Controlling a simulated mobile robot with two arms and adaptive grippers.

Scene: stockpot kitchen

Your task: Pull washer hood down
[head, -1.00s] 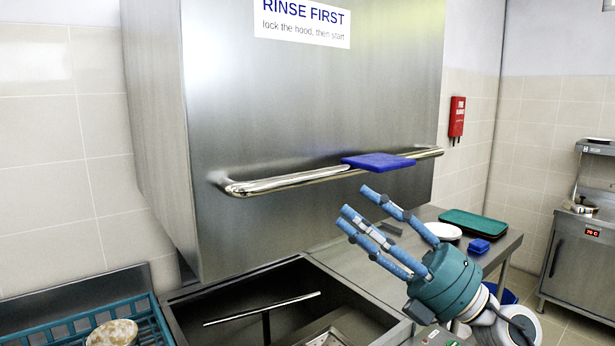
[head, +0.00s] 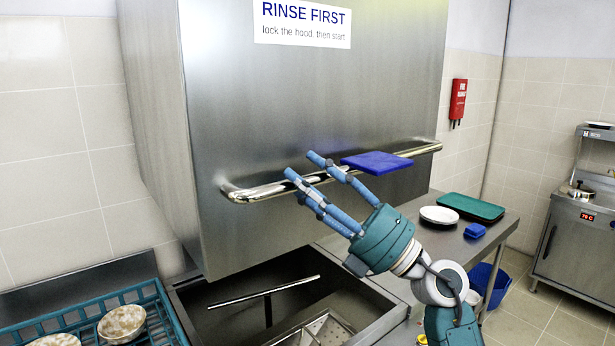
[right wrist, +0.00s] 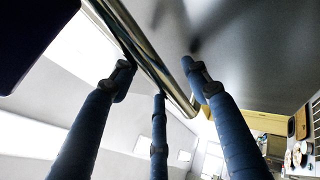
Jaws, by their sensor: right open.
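The steel washer hood (head: 300,100) is raised above the wash basin, with a gap under its lower edge. Its bar handle (head: 262,192) runs across the front near the bottom. My right gripper (head: 303,165) is open, with its blue fingers at the middle of the handle. In the right wrist view the handle (right wrist: 150,55) crosses close to the fingertips (right wrist: 160,85), and nothing is gripped. I cannot tell whether the fingers touch the handle. A blue pad (head: 378,161) sits at the handle, right of the fingers. My left gripper does not show.
The basin (head: 270,310) with a spray arm lies below the hood. A teal rack (head: 95,318) with bowls is at the lower left. A side table to the right holds white plates (head: 440,215), a green tray (head: 478,206) and a blue block (head: 474,231).

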